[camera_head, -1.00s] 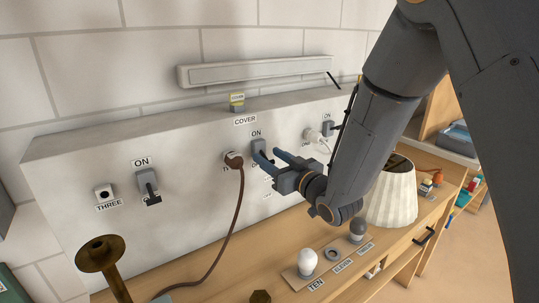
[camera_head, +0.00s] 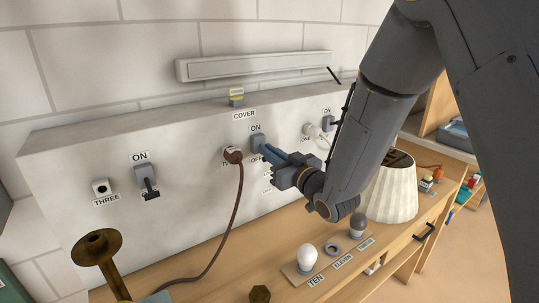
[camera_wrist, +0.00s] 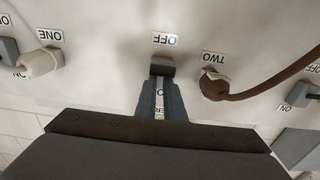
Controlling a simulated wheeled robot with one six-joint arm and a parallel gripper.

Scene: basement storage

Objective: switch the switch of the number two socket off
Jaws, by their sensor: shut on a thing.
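The number two switch (camera_head: 257,141) is a grey unit on the white panel, between an ON label (camera_head: 255,128) and an OFF label, partly hidden by my fingers. My gripper (camera_head: 268,151) has its fingers close together on this switch's lever. In the wrist view, inverted, the dark lever (camera_wrist: 162,66) shows at the fingertips (camera_wrist: 160,85), just short of the OFF label (camera_wrist: 165,39). The number two socket (camera_head: 231,154) sits left of the switch with a brown plug in it; its TWO label (camera_wrist: 214,57) reads in the wrist view.
The number three socket (camera_head: 101,187) and its switch (camera_head: 145,180) are to the left. The white plug of socket one (camera_wrist: 40,62) is on the other side. The brown cord (camera_head: 238,205) hangs beside my gripper. A lampshade (camera_head: 390,194) and bulbs (camera_head: 307,256) stand on the bench below.

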